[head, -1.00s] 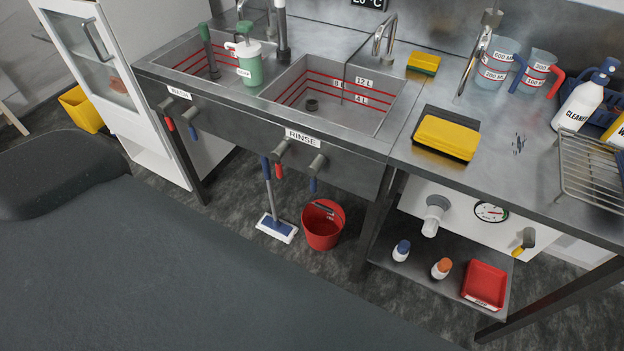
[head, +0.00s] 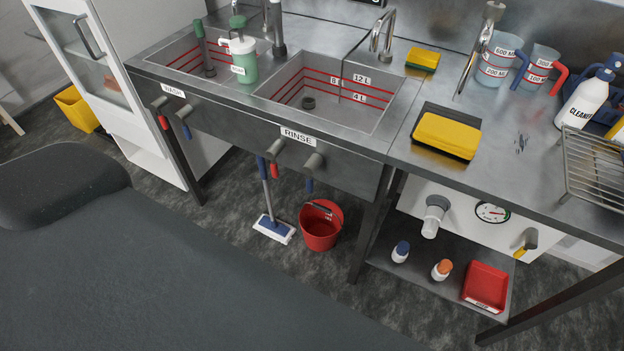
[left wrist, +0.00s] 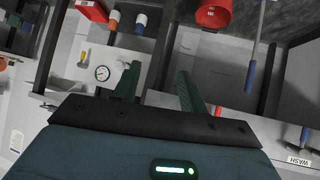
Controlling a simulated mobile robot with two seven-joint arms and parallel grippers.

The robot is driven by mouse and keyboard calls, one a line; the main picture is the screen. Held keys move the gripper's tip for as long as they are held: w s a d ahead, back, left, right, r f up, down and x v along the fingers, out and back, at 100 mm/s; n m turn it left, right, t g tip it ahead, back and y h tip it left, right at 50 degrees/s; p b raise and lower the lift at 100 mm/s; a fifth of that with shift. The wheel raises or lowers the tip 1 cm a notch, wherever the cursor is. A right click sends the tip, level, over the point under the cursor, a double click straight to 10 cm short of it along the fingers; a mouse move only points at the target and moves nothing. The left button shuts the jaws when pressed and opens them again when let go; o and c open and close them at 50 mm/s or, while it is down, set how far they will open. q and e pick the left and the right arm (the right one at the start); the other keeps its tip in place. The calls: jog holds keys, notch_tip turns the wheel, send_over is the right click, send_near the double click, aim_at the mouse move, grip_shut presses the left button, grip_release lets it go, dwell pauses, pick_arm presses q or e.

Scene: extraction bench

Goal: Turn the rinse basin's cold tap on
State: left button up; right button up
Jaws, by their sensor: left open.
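The rinse basin (head: 345,115) is the right-hand sink in the head view, with a RINSE label (head: 298,135) on its front. Below the label are two taps: a red-handled one (head: 275,170) and, to its right, the cold tap with a blue handle (head: 309,185). Both handles hang down. My left gripper (left wrist: 157,88) shows only in the left wrist view. Its two dark green fingers are apart, with nothing seen between them. I cannot make out the rinse cold tap in that view. My right gripper is not in view.
The wash basin's taps (head: 186,132) are to the left. A mop (head: 272,222) and a red bucket (head: 321,226) stand on the floor below the rinse basin. A lower shelf (head: 408,268) holds small bottles and a red tray. A dark bench leg (head: 368,230) stands right of the bucket.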

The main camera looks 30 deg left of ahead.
pick_arm(q)
jog(key=w+a+f+t+h+b, duration=0.1)
jog(key=w+f+h+b, duration=0.15)
jog(key=w, duration=0.45)
jog(key=m+t+h+b, duration=0.4)
jog(key=h+b, duration=0.1)
jog(key=b, duration=0.3)
send_near(310, 181)
jog(key=w+f, duration=0.1)
jog(key=w, duration=0.2)
jog(key=shift+y, duration=0.25)
jog(key=shift+s+d+x, duration=0.1)
jog(key=shift+d+x, duration=0.1)
jog(key=shift+x, duration=1.8)
jog(key=shift+s+d+x, duration=0.15)
jog(key=shift+x, duration=1.8)
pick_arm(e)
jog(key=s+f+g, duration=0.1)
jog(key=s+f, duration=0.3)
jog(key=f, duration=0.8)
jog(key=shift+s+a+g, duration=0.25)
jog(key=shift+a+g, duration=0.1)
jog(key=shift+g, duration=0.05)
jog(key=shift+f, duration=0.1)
pick_arm(q)
grip_shut()
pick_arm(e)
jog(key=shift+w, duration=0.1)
